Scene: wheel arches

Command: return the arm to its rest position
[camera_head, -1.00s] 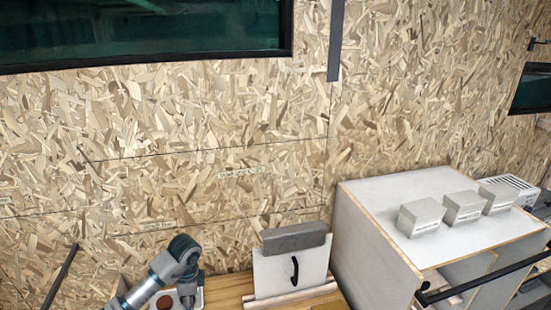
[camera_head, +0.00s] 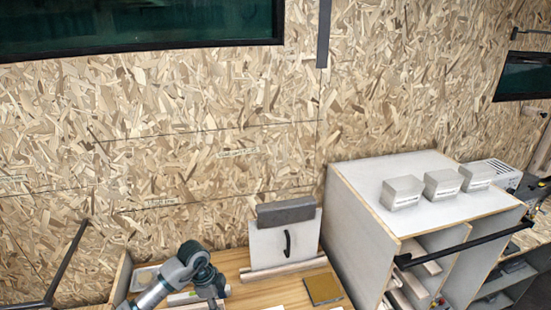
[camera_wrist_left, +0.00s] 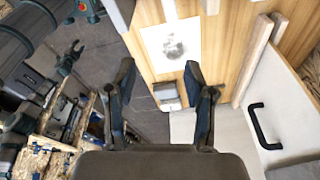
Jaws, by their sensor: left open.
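My left arm (camera_head: 176,275) comes in from the bottom left in the head view, low in front of the wooden bench (camera_head: 235,268). Its gripper is cut off or hidden there. In the left wrist view my left gripper (camera_wrist_left: 160,75) is open, its two fingers apart with nothing between them. A small grey and white object (camera_wrist_left: 167,95) shows beyond the fingertips, apart from them. My right gripper is not in view.
A white panel with a black handle (camera_head: 283,243) stands on the bench, with a grey block (camera_head: 286,212) on top. A white cabinet (camera_head: 352,240) at the right carries several grey boxes (camera_head: 402,192). A chipboard wall (camera_head: 200,130) closes the back.

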